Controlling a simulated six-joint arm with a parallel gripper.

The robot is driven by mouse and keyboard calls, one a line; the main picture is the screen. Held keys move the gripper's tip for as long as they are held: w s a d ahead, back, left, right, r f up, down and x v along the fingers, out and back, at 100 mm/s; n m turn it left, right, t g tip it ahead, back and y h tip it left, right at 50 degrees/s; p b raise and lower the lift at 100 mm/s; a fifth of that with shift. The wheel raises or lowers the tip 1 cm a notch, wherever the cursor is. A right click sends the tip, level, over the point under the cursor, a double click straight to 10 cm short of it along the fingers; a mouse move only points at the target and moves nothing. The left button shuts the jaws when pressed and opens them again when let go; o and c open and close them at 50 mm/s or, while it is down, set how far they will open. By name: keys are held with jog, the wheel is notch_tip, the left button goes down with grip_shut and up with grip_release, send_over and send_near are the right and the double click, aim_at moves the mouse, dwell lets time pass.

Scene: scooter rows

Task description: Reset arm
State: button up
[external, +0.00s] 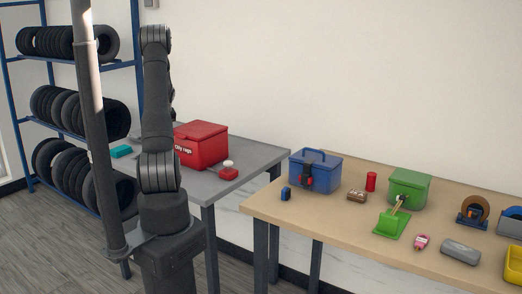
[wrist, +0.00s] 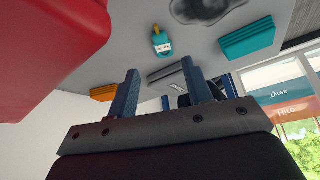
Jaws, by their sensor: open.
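My arm (external: 158,110) stands upright in front of the grey table in the external view, and its gripper end is hidden behind its own links there. In the wrist view my gripper (wrist: 161,88) shows its two blue-grey fingers spread apart, with nothing between them. The wrist picture appears upside down, with the grey table surface across its upper part.
A red box (external: 203,146) sits on the grey table (external: 257,154); its red side fills the wrist view's upper left (wrist: 40,40). A teal bottle (wrist: 160,40) and teal block (wrist: 247,37) lie nearby. The wooden table (external: 325,215) holds a blue box (external: 325,172) and green box (external: 408,184).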

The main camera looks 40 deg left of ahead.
jog(key=x, duration=1)
jog(key=shift+a+f, duration=0.1)
jog(key=shift+f, duration=0.3)
jog(key=shift+r, duration=0.2)
jog(key=v, duration=1.2)
jog(key=x, duration=1.2)
jog(key=shift+f, duration=0.3)
notch_tip(320, 180, up, 21)
jog(key=w+d+m, duration=0.1)
jog(key=w+d, duration=0.7)
jog(key=d, duration=0.3)
jog(key=w+d+m+t+h, duration=0.1)
jog(key=w+d+m, duration=0.1)
jog(key=w+d, duration=0.6)
jog(key=w+d+m, duration=0.1)
jog(key=w+d, duration=0.7)
jog(key=d, duration=0.7)
jog(key=shift+w+f, duration=0.3)
jog(key=shift+d, duration=0.15)
